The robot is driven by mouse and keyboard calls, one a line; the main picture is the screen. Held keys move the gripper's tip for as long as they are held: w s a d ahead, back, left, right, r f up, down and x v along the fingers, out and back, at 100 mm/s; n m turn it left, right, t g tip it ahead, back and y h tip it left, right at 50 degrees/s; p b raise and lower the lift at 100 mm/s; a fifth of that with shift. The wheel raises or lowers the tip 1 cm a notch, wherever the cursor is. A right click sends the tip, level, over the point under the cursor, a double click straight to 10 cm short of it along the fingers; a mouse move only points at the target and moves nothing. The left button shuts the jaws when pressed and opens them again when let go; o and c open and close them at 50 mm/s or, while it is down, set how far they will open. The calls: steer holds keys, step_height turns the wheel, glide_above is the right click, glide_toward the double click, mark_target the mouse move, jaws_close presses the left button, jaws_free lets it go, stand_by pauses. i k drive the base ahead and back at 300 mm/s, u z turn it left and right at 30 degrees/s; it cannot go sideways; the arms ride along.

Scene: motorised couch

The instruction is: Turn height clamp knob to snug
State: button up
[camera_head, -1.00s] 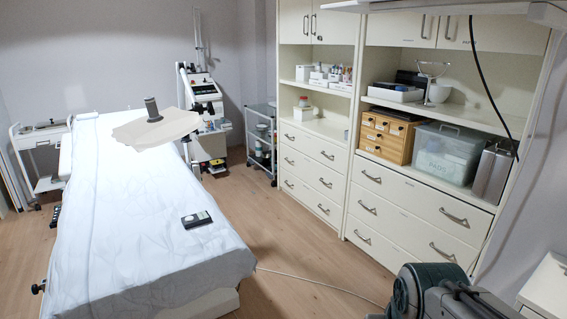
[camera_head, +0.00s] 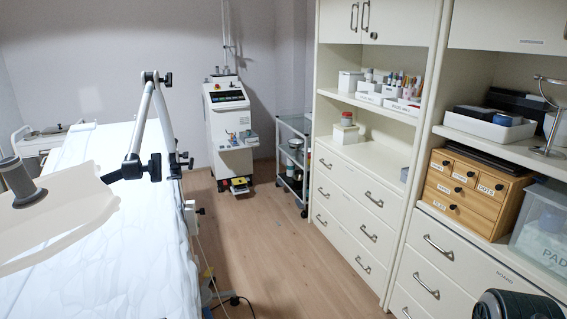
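A grey jointed support arm (camera_head: 146,118) stands at the right edge of the couch (camera_head: 100,152). It carries black knobs: an upper knob (camera_head: 167,79) at its top joint, a lower knob (camera_head: 155,167) at its base joint, and more small dark fittings beside the rail. A further small black knob (camera_head: 201,211) sits lower on the couch side. No label shows which one is the height clamp knob, and I cannot tell how tight any is. A beige board (camera_head: 62,218) with a grey upright cylinder (camera_head: 20,184) extends over the couch at left. My gripper is not in view.
A white machine (camera_head: 229,128) and a wire trolley (camera_head: 293,160) stand at the back. Cabinets with drawers (camera_head: 350,212) line the right. A cable (camera_head: 215,270) runs on the floor beside the couch. The wooden floor (camera_head: 285,265) between couch and cabinets is mostly clear.

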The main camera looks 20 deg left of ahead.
mark_target(175, 176)
steer(key=u, duration=0.2)
steer(key=i, duration=1.9)
steer(key=u, duration=1.25)
steer(key=i, duration=1.25)
steer(key=u, duration=1.15)
steer(key=i, duration=0.55)
steer(key=u, duration=0.25)
